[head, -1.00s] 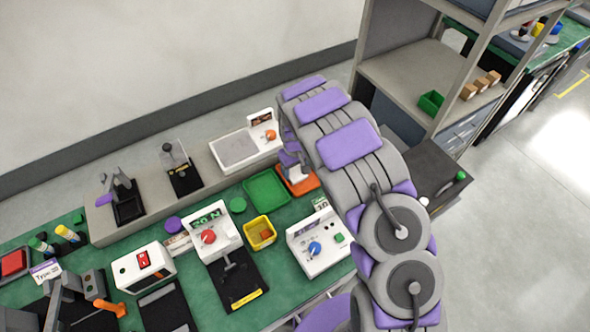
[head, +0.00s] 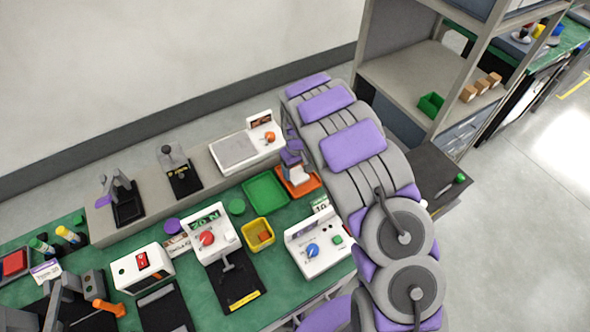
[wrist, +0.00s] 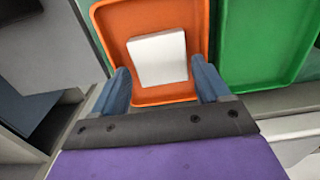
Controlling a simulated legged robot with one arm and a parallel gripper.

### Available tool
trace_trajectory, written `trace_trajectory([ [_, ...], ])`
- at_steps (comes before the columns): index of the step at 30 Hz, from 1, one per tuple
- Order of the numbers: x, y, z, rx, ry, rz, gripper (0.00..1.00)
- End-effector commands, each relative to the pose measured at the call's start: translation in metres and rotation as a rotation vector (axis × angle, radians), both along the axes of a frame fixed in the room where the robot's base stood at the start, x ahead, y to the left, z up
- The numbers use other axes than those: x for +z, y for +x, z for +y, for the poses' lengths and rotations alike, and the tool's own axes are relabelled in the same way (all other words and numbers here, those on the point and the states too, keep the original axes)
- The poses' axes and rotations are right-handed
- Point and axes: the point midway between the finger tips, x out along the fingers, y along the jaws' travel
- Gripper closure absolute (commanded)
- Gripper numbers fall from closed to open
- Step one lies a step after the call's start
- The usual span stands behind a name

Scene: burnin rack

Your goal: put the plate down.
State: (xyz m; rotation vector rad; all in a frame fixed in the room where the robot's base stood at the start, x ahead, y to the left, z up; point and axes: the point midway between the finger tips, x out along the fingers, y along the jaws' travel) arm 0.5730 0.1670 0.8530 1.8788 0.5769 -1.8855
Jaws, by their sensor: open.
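A white square plate (wrist: 158,58) lies in the orange tray (wrist: 112,20) in the wrist view, a little turned relative to the tray's sides. My gripper (wrist: 166,84) is open, with one blue-grey finger on each side of the plate's near end and a gap to each. The fingers reach over the tray's near part. In the head view, my gripper (head: 293,158) is small and partly hidden by my arm, above the orange tray (head: 309,187). The white plate (head: 298,175) shows just under it. Whether the fingertips touch the tray is unclear.
A green tray (head: 265,193) stands directly left of the orange one in the head view. A white device with an orange knob (head: 250,148) is behind, and one with a blue knob (head: 318,248) is in front. A yellow bin (head: 258,234) stands nearby. A shelf rack (head: 410,80) rises at right.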

Motion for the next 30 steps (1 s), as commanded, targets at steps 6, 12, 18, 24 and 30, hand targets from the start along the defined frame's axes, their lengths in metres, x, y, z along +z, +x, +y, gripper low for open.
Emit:
trace_trajectory([
  [6,0.042,0.001,0.003,-0.001,-0.002,-0.006,0.24],
  [12,0.081,0.001,0.004,-0.001,-0.002,-0.005,0.24],
  [18,0.103,0.001,0.003,0.0,-0.003,-0.001,0.24],
  [24,0.106,0.0,0.0,-0.003,-0.002,0.0,0.24],
  [30,0.138,-0.014,-0.026,-0.068,-0.024,-0.004,0.24],
])
